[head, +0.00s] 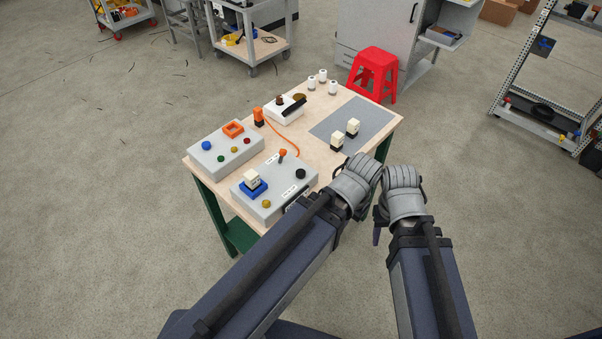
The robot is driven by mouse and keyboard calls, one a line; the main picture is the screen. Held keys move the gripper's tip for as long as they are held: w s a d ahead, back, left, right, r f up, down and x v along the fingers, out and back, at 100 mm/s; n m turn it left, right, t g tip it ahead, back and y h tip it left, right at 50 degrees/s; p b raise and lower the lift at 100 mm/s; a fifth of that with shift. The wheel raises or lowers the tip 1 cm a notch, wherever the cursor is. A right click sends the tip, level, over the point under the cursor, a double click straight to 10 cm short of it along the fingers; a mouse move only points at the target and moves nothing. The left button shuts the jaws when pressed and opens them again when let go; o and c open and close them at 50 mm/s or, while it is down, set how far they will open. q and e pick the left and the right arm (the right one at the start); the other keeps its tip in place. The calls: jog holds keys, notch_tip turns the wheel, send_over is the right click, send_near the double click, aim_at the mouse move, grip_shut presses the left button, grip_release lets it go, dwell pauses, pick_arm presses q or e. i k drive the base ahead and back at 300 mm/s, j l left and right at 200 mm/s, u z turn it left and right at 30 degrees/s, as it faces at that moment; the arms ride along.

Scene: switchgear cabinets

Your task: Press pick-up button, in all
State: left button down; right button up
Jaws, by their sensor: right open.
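On the table's near left, a grey control box (243,207) carries a white block on a blue base (252,181), yellow buttons (266,204), an orange-tipped lever (282,153) and a black knob (300,174). Lettering is too small to read, so I cannot tell which is the pick-up button. My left gripper (362,172) is at the table's near right edge; its jaws are unclear. My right gripper (402,179) is open, beside it, off the table.
White blocks on black bases (337,139) stand on a grey mat (325,120). A white box (286,109), an orange item with a cable (258,116) and white cylinders (322,75) are at the back. A red stool (374,72) stands behind the table (191,163).

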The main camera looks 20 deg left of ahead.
aim_at(300, 173)
jog(key=l+u, duration=0.2)
jog(key=u, duration=0.15)
jog(key=l+u, duration=0.2)
jog(key=u, duration=0.15)
jog(key=l+u, duration=0.2)
jog(key=u, duration=0.15)
